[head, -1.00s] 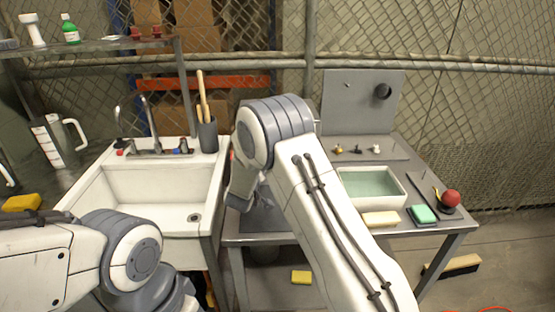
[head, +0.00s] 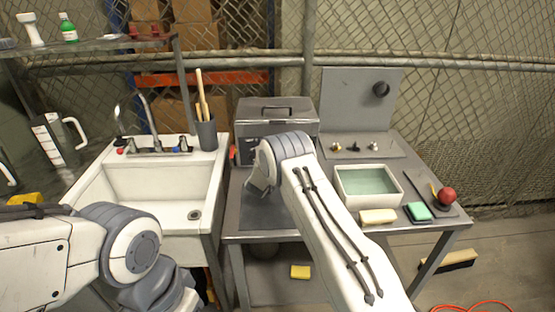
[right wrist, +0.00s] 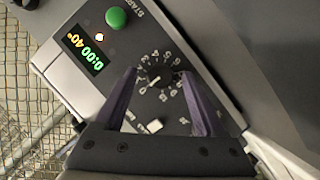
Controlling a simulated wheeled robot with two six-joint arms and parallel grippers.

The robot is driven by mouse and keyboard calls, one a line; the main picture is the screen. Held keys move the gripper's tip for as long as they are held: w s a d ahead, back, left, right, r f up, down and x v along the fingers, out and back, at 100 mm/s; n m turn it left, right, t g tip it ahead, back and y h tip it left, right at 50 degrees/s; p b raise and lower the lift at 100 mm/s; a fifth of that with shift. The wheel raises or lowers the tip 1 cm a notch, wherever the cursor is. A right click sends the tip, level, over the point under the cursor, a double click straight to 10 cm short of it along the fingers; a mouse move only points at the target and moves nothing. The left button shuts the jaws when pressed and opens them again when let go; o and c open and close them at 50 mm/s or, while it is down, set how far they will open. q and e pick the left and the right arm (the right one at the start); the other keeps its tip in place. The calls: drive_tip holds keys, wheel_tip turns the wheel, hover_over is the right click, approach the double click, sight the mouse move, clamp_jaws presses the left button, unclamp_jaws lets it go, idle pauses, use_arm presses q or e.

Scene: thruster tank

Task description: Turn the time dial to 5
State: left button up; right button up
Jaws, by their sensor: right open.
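A grey tank unit (head: 276,108) with a lid handle stands at the back of the metal table in the head view. Its panel (right wrist: 85,85) fills much of the right wrist view. The black time dial (right wrist: 160,76) sits in a ring of white numbers; its exact setting is hard to read. My right gripper (right wrist: 158,72) is open, its two purple-grey fingers on either side of the dial; I cannot tell whether they touch it. In the head view my right arm hides the dial. My left arm shows at lower left, its gripper out of view.
By the dial are a green START button (right wrist: 116,18), a lit display (right wrist: 82,48) and a white switch (right wrist: 153,126). A water basin (head: 398,187), sponges and a red ball (head: 447,195) lie right of my right arm. A sink (head: 150,190) stands left.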

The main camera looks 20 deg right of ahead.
clamp_jaws()
